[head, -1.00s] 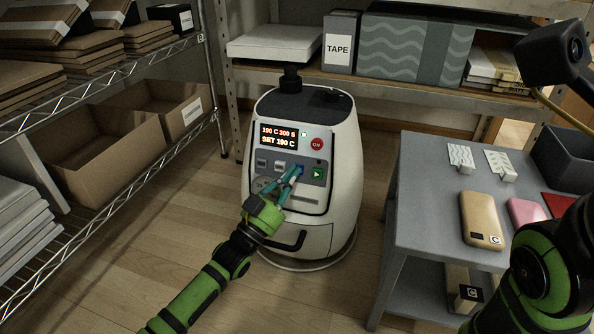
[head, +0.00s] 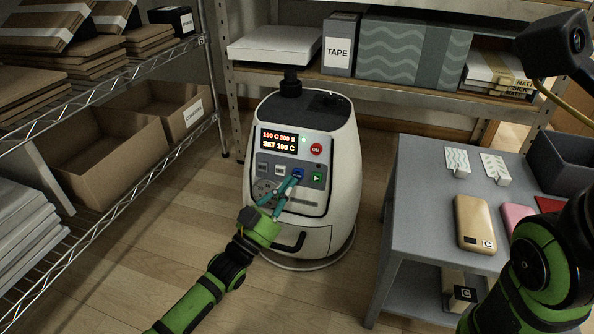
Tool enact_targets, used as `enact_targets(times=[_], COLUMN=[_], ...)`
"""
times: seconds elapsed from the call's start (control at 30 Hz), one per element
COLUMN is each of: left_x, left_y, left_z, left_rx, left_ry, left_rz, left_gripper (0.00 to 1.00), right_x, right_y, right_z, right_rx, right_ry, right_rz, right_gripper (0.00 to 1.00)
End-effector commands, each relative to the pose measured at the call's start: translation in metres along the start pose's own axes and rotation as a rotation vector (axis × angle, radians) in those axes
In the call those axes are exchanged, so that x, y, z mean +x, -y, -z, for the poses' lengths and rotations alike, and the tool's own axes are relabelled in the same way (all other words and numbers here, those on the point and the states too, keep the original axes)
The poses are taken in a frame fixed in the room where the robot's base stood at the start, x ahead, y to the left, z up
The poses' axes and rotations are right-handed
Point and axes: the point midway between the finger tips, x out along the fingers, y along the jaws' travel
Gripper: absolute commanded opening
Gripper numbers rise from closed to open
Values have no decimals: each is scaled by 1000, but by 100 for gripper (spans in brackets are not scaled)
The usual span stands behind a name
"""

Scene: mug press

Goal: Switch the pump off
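A white rounded machine (head: 342,200) with a dark control panel stands on the floor in the middle. Its lit display (head: 279,140) seems to read 190 C, 300 S and SET 190 C. A red round button (head: 316,149) marked ON is right of the display. No label naming a pump is legible. My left gripper (head: 293,181) has its teal fingers brought together at the tips, empty, just below the blue button; contact is unclear. My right gripper is out of view.
A grey table (head: 420,200) at right holds a tan case (head: 474,222) and pink case (head: 515,217). A wire shelf (head: 150,172) with cardboard boxes is at left. A back shelf (head: 420,92) holds a TAPE box (head: 340,45). Open floor lies between.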

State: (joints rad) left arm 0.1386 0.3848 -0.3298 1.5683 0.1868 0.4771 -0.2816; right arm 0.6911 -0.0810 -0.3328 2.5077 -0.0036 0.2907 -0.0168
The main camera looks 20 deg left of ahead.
Motion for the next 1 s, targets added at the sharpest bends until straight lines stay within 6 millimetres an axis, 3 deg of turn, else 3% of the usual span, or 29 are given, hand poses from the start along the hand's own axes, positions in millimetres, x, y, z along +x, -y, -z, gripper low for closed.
enact_targets(times=[0.03, 0.4, 1.0], left_x=[-2, -27, -34], left_y=[2, 2, 1], left_z=[8, 33, 36], left_rx=[-1, -1, 1], left_ry=[1, 1, 0], left_rz=[0, 0, 0], left_gripper=[0, 0, 0], right_x=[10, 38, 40], right_y=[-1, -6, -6], right_z=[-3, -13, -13], right_rx=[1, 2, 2], right_ry=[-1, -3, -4], right_rz=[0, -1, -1], right_gripper=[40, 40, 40])
